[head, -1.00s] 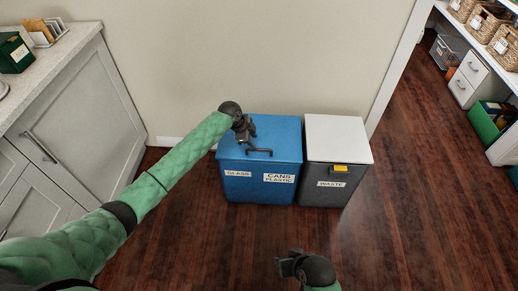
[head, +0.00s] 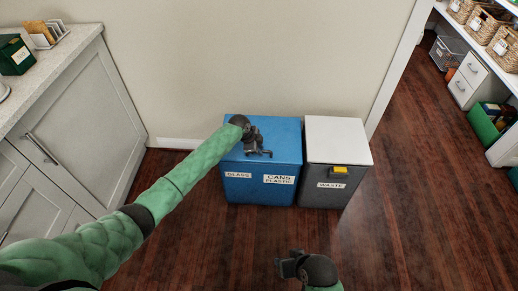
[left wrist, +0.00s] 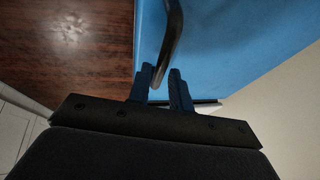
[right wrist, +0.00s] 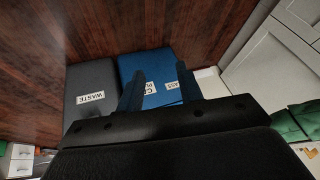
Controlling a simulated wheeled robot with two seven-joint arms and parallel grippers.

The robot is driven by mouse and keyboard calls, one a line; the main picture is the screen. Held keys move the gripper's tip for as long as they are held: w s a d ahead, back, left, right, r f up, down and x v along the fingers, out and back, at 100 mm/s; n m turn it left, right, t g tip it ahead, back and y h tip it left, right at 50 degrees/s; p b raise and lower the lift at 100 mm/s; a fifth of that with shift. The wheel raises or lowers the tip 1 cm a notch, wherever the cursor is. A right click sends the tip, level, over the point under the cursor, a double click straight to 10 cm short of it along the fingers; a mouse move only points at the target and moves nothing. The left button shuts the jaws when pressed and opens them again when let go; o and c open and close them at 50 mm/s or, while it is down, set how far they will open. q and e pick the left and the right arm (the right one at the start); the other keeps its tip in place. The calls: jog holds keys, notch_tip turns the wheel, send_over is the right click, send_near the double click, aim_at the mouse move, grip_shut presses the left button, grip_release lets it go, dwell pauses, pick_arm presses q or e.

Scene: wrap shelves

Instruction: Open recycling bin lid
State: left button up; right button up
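The blue recycling bin (head: 260,190) stands against the wall, with labels reading GLASS and CANS PLASTIC. Its blue lid (head: 280,135) lies flat and closed. A dark bar handle (left wrist: 174,35) is at the lid's front. My left gripper (head: 262,153) is over the lid's front at the handle and hides most of it in the head view. In the left wrist view its fingers are apart, with the bar passing between their tips. My right gripper (head: 280,267) is low in front of the bins. In the right wrist view its fingers are open and empty.
A grey waste bin (head: 330,190) with a white lid and yellow handle stands close against the blue bin's right side. A grey cabinet (head: 85,120) is at the left. Shelves with baskets (head: 485,25) are at the far right. The wooden floor in front is clear.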

pick_arm(q)
grip_shut()
